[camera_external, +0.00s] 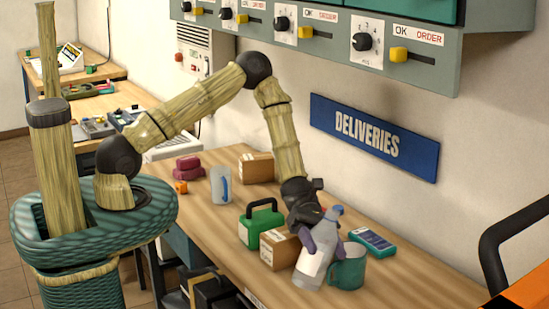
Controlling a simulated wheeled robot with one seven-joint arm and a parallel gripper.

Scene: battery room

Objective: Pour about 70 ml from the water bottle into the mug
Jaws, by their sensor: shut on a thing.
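The water bottle (314,262) is a pale, translucent bottle near the front edge of the wooden workbench. It leans with its top to the upper right. My gripper (322,236) is shut on its upper part. The teal mug (347,270) stands upright on the bench just right of the bottle. The bottle overlaps the mug's left side in this view, so I cannot tell whether they touch. The water level in the bottle and the inside of the mug cannot be made out.
A cardboard box (279,252) and a green case (261,226) stand left of my gripper. A teal device (372,241) lies behind the mug. A clear jug (220,186) and another box (257,168) are farther back. The bench (420,278) is clear on the right.

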